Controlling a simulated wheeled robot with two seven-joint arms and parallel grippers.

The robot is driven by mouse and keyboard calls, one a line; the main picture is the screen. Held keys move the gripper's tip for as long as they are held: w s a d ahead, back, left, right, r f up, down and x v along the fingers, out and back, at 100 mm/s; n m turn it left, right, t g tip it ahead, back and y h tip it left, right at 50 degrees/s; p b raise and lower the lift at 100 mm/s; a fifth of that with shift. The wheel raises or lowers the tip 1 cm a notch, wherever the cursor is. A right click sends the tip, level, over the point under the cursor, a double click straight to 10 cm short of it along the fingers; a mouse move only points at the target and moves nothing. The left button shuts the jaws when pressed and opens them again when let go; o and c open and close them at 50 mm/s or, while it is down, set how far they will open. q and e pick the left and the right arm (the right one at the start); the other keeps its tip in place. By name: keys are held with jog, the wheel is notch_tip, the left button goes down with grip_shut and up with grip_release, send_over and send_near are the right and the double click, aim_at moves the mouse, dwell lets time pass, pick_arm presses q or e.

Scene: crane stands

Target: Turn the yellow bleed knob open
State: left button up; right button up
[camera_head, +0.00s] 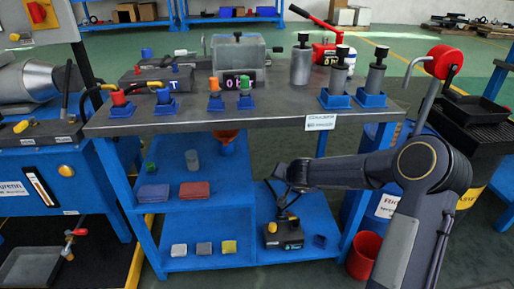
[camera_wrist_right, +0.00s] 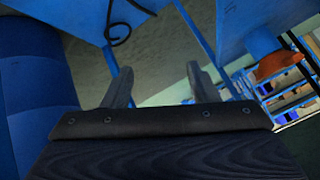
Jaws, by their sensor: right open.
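A small yellow knob (camera_head: 21,126) sits on the top of the blue machine at the far left in the head view; I cannot tell how far it is turned. My right gripper (camera_head: 281,180) is in front of the middle of the blue workbench, below its grey top, far to the right of the yellow knob. In the right wrist view, the fingers of my right gripper (camera_wrist_right: 160,75) are spread apart with nothing between them. The yellow knob does not show in the right wrist view. My left gripper is in neither view.
The workbench top (camera_head: 190,121) carries colored knobs, a clear-covered box and metal cylinders on blue bases. Its lower shelves hold colored blocks and a black-and-yellow battery-like unit (camera_head: 283,236) below my right gripper. A red bucket (camera_head: 363,255) stands at right.

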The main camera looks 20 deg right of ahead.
jog(key=shift+r, duration=0.1)
jog(key=s+a+r+n+t+y, duration=0.1)
jog(key=s+a+r+n, duration=0.15)
jog(key=r, duration=0.35)
jog(key=s+a+r+n+t+y, duration=0.1)
jog(key=s+a+r+t+y, duration=0.1)
jog(key=a+r, duration=0.35)
jog(key=s+a+r+n+g+y, duration=0.1)
jog(key=s+a+r, duration=0.15)
jog(key=s, duration=0.25)
jog(key=s+a+r+n+y, duration=0.1)
jog(key=s+r+y, duration=0.15)
jog(key=s, duration=0.25)
jog(key=s+f+n+g+h, duration=0.1)
jog(key=s+f+g, duration=0.2)
jog(key=s, duration=0.9)
jog(key=s+f+g, duration=0.2)
jog(key=s+f, duration=0.1)
jog(key=s, duration=0.9)
notch_tip(320, 180, up, 35)
jog(key=p, duration=3.5)
jog(key=shift+w+a, duration=0.2)
jog(key=shift+w, duration=0.1)
jog(key=shift+f+h, duration=0.25)
